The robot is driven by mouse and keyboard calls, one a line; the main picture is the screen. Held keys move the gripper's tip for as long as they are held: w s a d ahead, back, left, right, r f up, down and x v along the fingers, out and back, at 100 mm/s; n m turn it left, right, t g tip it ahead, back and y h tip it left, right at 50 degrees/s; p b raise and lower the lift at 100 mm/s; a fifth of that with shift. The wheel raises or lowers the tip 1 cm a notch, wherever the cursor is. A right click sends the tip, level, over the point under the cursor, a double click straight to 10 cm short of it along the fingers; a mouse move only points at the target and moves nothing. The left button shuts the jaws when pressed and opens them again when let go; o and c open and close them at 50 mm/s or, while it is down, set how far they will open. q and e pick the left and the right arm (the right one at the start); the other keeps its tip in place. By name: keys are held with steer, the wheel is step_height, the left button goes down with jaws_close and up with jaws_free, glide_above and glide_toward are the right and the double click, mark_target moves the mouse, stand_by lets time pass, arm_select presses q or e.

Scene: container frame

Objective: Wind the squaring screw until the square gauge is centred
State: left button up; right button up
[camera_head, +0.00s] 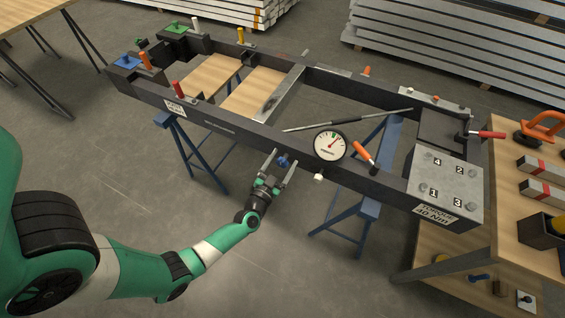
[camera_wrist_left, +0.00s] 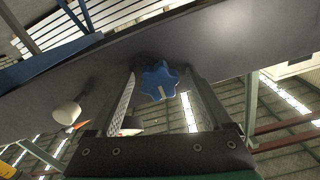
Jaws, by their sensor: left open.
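The squaring screw has a blue star-shaped knob (camera_head: 283,161) on the near side rail of the dark frame (camera_head: 235,139). In the left wrist view the blue knob (camera_wrist_left: 160,80) sits between the two fingers, with a pale mark on it. My left gripper (camera_head: 282,168) is open around the knob; whether the fingers touch it I cannot tell. It also shows in the left wrist view (camera_wrist_left: 163,95). The square gauge (camera_head: 330,145) is a round white dial on the near rail, with a green and a red area. Its needle is too small to read. My right gripper is not in view.
A white knob (camera_head: 318,177) sits on the rail right of my left gripper. An orange-handled clamp (camera_head: 364,154) and a grey rod (camera_head: 345,120) are nearby. A bolted plate (camera_head: 446,181) covers the right corner. Blue trestles (camera_head: 345,222) hold the frame; floor lies open in front.

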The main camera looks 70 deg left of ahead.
arm_select(q)
jaws_close()
stand_by(0.3)
steer(key=shift+n, duration=0.3)
steer(key=n, duration=0.6)
steer(key=shift+s+a+n, duration=0.1)
steer(key=shift+s+n, duration=0.05)
steer(key=shift+n, duration=0.25)
steer(key=n, duration=0.3)
steer(key=shift+f+n, duration=0.1)
steer(key=shift+n, duration=0.2)
steer(key=shift+a+n+b, duration=0.1)
steer(key=shift+n+b, duration=0.35)
steer(key=shift+n, duration=1.45)
